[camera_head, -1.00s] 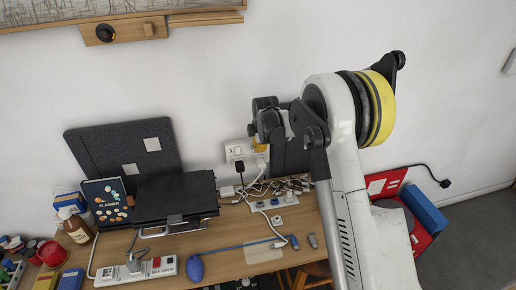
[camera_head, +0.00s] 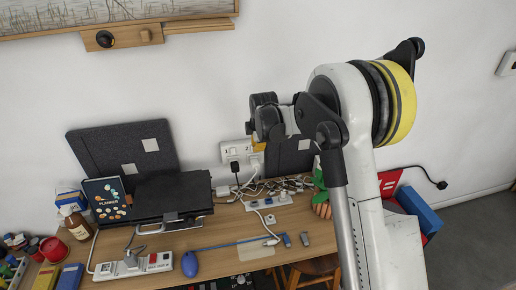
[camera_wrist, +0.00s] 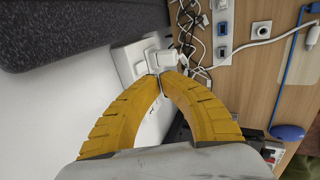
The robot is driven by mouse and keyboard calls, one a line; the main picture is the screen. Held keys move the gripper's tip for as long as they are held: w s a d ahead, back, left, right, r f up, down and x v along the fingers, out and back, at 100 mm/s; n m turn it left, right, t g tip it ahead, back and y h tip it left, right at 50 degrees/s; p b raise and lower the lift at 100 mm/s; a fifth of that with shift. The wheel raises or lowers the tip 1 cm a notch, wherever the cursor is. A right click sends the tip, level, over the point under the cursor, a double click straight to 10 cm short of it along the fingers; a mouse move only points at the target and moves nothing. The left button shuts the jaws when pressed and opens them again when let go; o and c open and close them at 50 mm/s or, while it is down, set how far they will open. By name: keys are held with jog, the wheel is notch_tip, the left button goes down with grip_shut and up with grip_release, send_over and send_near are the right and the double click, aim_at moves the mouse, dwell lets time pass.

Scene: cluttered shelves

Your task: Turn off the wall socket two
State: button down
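The white wall socket plate (camera_head: 235,155) is on the wall above the desk, just right of the black laptop stand, with marks "1" and "2" on it. Socket two is the right half, beside my gripper. A black plug sits in the lower part of the plate. My gripper (camera_head: 258,144) is at the plate's right edge and partly covers it. In the wrist view the yellow fingers (camera_wrist: 160,76) meet at their tips, with nothing seen between them, right against or just in front of the white socket plate (camera_wrist: 126,62). Contact and the switch position cannot be told.
A power strip (camera_head: 268,203) with tangled cables lies on the desk below the socket. A dark monitor-like panel (camera_head: 125,153) leans on the wall to the left. A dark panel (camera_head: 290,160) stands just right of my gripper.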

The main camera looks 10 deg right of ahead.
notch_tip(320, 180, up, 7)
jog(key=p, duration=0.1)
jog(key=shift+s+a+f+p, duration=0.15)
jog(key=shift+s+a+p, duration=0.1)
jog(key=shift+a+p, duration=0.1)
jog(key=s+d+r+m+t+b, duration=0.1)
jog(key=s+r+m, duration=0.4)
jog(key=s, duration=0.6)
jog(key=s+d+r+m+b, duration=0.1)
jog(key=s+r+m, duration=0.35)
jog(key=s, duration=0.55)
jog(key=s+f+m+b, duration=0.1)
jog(key=s+m, duration=0.3)
jog(key=s, duration=0.5)
jog(key=s+f+m+t+b, duration=0.1)
jog(key=s+f+m, duration=0.3)
jog(key=s, duration=0.5)
jog(key=shift+s+d+f, duration=0.15)
jog(key=shift+d, duration=0.05)
